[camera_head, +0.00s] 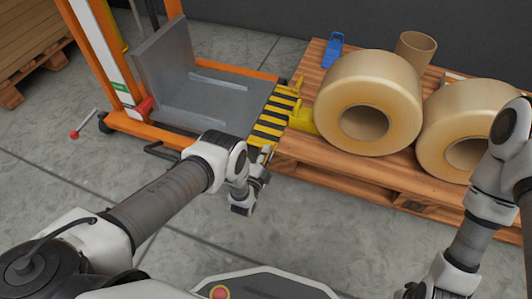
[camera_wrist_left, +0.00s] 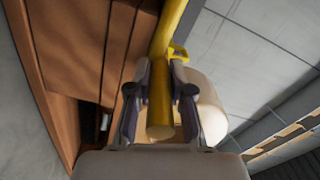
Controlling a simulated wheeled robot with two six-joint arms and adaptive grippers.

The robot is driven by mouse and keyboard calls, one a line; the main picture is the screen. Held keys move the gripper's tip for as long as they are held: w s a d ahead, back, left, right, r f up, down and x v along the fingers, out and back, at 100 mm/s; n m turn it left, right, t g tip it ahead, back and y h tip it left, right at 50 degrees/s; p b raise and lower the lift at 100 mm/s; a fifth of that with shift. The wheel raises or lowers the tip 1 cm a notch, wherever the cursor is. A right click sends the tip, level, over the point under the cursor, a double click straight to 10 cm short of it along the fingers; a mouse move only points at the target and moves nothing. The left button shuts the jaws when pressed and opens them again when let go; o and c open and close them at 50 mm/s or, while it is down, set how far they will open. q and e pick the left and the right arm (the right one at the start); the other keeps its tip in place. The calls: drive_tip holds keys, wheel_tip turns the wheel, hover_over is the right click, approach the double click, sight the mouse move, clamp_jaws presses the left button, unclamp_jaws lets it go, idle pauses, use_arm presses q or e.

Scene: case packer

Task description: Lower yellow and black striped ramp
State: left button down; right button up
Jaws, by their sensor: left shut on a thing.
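The yellow and black striped ramp (camera_head: 270,123) lies between the grey lift platform (camera_head: 205,100) and the wooden pallet (camera_head: 345,165). Its exact tilt is hard to tell. My left gripper (camera_head: 262,170) is at the ramp's near end, beside the pallet's left corner. In the left wrist view its two fingers (camera_wrist_left: 160,105) are shut around a yellow bar (camera_wrist_left: 160,118), which extends up past the fingers. In the head view the gripper and wrist hide most of this bar. My right arm comes in from the right; its gripper, near the bottom edge, is unclear.
Two large tape rolls (camera_head: 370,100) (camera_head: 465,125), a cardboard tube (camera_head: 415,48) and a blue item (camera_head: 334,50) are on the pallet. The orange lift frame (camera_head: 95,60) stands at left, with a red-knobbed lever (camera_head: 76,134). The floor (camera_head: 330,225) before the pallet is clear.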

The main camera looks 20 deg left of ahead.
idle(0.4)
use_arm(q)
drive_tip(key=c, duration=1.1)
unclamp_jaws()
drive_tip(key=shift+f, duration=0.1)
drive_tip(key=shift+o, duration=0.2)
drive_tip(key=s, duration=1.2)
drive_tip(key=shift+a, duration=0.2)
